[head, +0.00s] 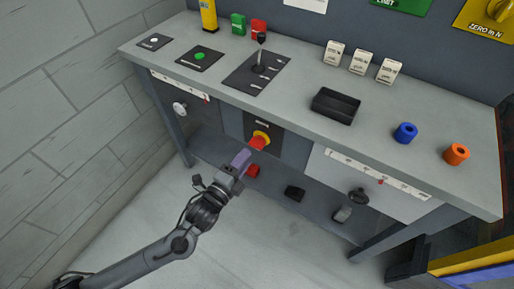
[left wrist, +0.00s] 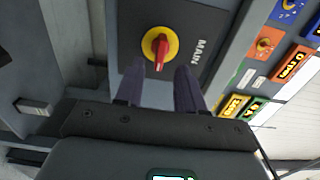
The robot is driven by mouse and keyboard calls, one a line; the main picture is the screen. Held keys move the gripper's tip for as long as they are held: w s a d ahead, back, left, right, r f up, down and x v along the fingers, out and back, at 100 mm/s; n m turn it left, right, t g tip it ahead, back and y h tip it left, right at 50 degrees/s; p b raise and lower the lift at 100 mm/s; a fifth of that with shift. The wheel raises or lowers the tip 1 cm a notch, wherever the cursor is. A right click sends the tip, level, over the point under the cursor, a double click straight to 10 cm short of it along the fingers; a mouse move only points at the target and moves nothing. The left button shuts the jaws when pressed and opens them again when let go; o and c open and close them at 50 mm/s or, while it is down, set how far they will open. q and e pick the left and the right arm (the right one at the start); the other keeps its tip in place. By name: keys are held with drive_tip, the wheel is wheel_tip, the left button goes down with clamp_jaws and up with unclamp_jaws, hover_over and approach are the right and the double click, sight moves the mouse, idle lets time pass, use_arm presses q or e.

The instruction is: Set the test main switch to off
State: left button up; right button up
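The main switch (head: 261,138) has a red handle on a yellow disc, set in a dark panel on the bench front. In the left wrist view the switch (left wrist: 159,48) sits beside the word MAIN, and its handle runs roughly parallel to the lettering. My left gripper (head: 243,158) is just in front of and below the switch in the head view. In the left wrist view its two purple fingers (left wrist: 158,82) are apart, with nothing between them. They point at the switch, apparently short of the handle. My right gripper is not in view.
The bench top (head: 300,103) overhangs the switch panel. A lever plate (head: 240,80), a black tray (head: 335,105), a blue ring (head: 405,132) and an orange ring (head: 456,154) are on top. A slider panel with a dark knob (head: 358,195) is to the right. A red object (head: 253,171) lies below.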

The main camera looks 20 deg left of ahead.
sight(254, 147)
use_arm(q)
drive_tip(key=w, duration=0.2)
drive_tip(key=w+b, duration=0.1)
drive_tip(key=w, duration=0.1)
drive_tip(key=w+d+b, duration=0.1)
drive_tip(key=w, duration=0.1)
drive_tip(key=shift+w+d, duration=0.25)
drive_tip(key=shift+a, duration=0.1)
drive_tip(key=shift+c, duration=0.7)
clamp_jaws()
